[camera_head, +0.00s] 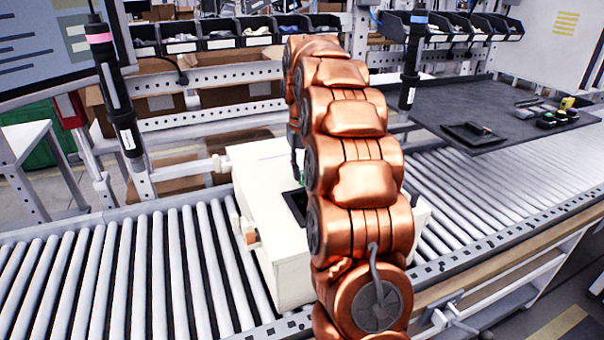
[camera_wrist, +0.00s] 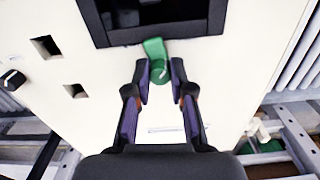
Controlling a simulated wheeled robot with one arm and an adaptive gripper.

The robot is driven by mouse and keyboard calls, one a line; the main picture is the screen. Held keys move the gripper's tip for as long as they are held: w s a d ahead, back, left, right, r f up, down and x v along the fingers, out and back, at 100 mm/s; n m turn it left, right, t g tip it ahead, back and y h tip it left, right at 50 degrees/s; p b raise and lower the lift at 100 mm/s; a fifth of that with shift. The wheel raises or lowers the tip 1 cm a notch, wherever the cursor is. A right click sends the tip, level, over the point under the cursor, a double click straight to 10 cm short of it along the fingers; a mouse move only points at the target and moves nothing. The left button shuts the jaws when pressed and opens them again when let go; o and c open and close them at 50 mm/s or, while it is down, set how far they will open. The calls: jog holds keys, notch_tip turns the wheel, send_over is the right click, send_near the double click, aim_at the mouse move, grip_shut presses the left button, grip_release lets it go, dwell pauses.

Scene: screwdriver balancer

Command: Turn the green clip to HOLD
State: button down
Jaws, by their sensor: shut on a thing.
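The green clip (camera_wrist: 154,47) is on the cream panel in the wrist view, just below a dark rectangular opening (camera_wrist: 205,28). Its tab points up and slightly left from a round base, and its upper end overlaps the opening's lower edge. My gripper (camera_wrist: 160,71) has a fingertip on either side of the round base and is shut on the clip. A small faint marking is on the panel between the fingers; I cannot read it, and no HOLD label is legible. In the head view my arm hides the gripper and most of the clip's surroundings.
The cream box (camera_head: 266,156) stands on a roller conveyor (camera_head: 150,265). The panel also has two square holes (camera_wrist: 46,46) and a dark knob (camera_wrist: 12,79) at left. Two screwdrivers (camera_head: 113,75) hang on either side of my arm. A dark tray table (camera_head: 455,105) is at right.

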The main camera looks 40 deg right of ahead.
aim_at(302, 172)
jog(key=shift+m, duration=0.8)
jog(key=c, duration=1)
grip_release()
jog(key=shift+r, duration=3.7)
